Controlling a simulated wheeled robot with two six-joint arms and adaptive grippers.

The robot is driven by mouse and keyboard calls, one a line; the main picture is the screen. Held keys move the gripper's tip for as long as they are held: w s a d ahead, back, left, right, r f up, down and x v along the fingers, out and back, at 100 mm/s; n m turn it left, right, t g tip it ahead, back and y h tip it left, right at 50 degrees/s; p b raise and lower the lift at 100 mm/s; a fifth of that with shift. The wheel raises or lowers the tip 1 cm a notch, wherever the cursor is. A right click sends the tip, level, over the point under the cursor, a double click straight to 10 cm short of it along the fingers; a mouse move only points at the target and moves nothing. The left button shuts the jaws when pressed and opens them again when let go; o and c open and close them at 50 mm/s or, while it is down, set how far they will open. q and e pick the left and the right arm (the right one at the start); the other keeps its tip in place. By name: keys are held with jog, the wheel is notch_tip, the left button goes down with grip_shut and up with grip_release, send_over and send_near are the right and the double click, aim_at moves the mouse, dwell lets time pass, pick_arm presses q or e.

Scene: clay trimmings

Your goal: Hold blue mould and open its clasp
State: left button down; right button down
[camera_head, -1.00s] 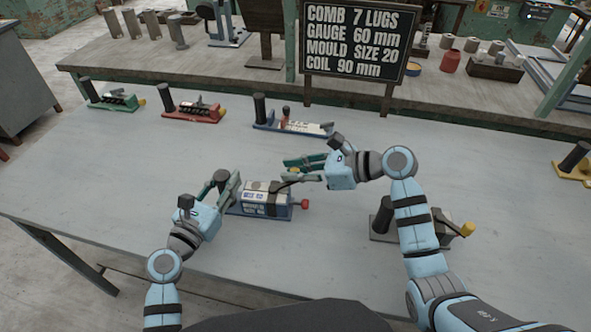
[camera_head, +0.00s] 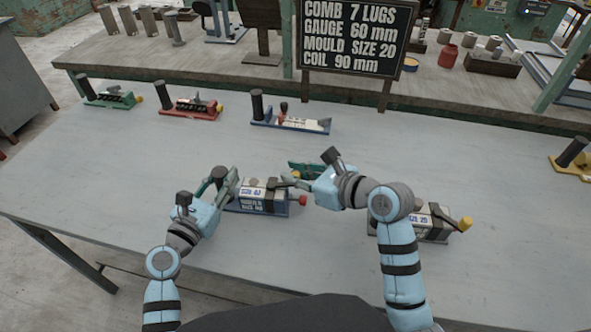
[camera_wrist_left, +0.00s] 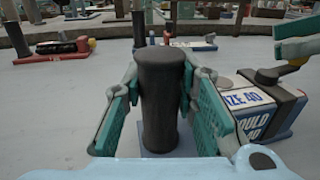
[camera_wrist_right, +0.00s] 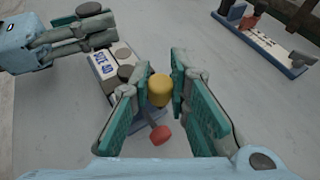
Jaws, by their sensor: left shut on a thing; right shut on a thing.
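The blue mould (camera_head: 245,208) lies on the table in the head view, a white block labelled SIZE 40 on a blue base with a dark band around it. My left gripper (camera_head: 228,180) is shut on the black upright post (camera_wrist_left: 162,100) at the mould's left end. My right gripper (camera_head: 291,179) is at the mould's right end, shut on a yellow knob (camera_wrist_right: 160,90), which shows between its fingertips in the right wrist view. A red knob (camera_head: 303,200) sticks out at the same end. The clasp lever's exact angle is hard to make out.
A grey mould labelled SIZE 20 (camera_head: 436,222) stands right of my right arm. Green (camera_head: 108,98), red (camera_head: 190,108) and another blue-based mould (camera_head: 290,122) stand towards the back. A signboard (camera_head: 353,38) reads mould size 20. The table left of the mould is clear.

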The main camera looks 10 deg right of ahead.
jog(key=shift+s+a+f+m+t+h, duration=0.1)
jog(key=shift+s+m+t+h, duration=0.2)
jog(key=shift+m+h, duration=0.2)
jog(key=c, duration=1.5)
grip_release()
jog(key=shift+s, duration=0.1)
jog(key=v, duration=0.7)
jog(key=shift+s, duration=0.2)
